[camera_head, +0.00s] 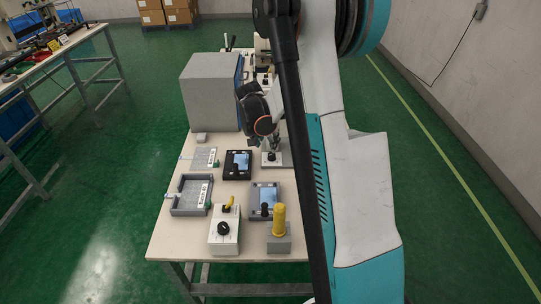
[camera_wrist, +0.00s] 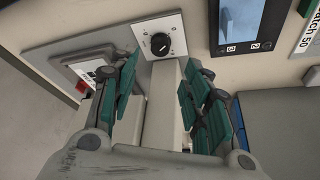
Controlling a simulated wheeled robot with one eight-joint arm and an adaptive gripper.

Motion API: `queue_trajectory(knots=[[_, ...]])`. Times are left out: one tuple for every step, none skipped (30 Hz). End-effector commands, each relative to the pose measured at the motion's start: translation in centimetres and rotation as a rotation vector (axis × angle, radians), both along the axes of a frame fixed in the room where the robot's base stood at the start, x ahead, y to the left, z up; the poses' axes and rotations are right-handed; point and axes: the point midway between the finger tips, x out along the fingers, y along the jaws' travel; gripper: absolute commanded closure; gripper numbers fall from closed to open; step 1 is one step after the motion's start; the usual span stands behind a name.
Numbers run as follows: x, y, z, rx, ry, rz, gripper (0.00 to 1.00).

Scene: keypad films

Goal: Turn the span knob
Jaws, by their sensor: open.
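In the wrist view a black round knob (camera_wrist: 160,44) with a white pointer mark sits on a square white plate (camera_wrist: 176,32) with dial marks around it. I cannot read a name on it. My gripper (camera_wrist: 160,80) is open, its two green-padded fingers apart on either side of a pale grey upright block (camera_wrist: 165,105). The knob shows just beyond the fingertips, untouched. In the head view my gripper (camera_head: 271,142) is over the table, above a pale stand (camera_head: 276,159) and right of the grey cabinet; its fingertips are small and partly hidden by my arm.
A white box with another black knob (camera_head: 223,228) and a yellow-topped post (camera_head: 279,219) stand at the table's front. A black screen device (camera_head: 238,164) and a grey tray (camera_head: 184,210) lie nearby. The grey cabinet (camera_head: 209,92) blocks the back left.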

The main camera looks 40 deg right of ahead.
Motion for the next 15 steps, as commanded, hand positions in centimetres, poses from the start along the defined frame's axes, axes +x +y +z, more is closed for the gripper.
queue_trajectory(knots=[[0.2,-0.4,-1.3,0.0,0.0,-0.001,0.56],[0.3,-0.6,-1.9,0.0,0.0,-0.001,0.56],[0.4,-0.9,-2.6,0.0,0.0,-0.001,0.56],[0.5,-1.1,-3.1,0.0,0.0,-0.001,0.56],[0.6,-1.3,-3.7,0.0,0.0,-0.001,0.56],[0.7,-1.6,-4.4,0.0,-0.001,-0.002,0.56],[0.8,-1.7,-4.8,0.0,0.0,-0.001,0.56],[0.9,-1.9,-5.3,0.0,0.0,-0.001,0.56],[1.0,-2.1,-5.9,0.0,0.0,-0.001,0.56],[1.0,-2.3,-6.3,0.0,-0.001,0.0,0.56],[1.1,-2.4,-6.6,0.0,-0.001,0.0,0.56],[1.2,-2.6,-7.1,0.0,0.0,0.001,0.56],[1.3,-2.7,-7.3,0.0,0.0,0.001,0.56],[1.3,-2.8,-7.6,0.0,0.0,0.001,0.56],[1.3,-2.9,-7.8,0.0,0.0,0.001,0.56]])
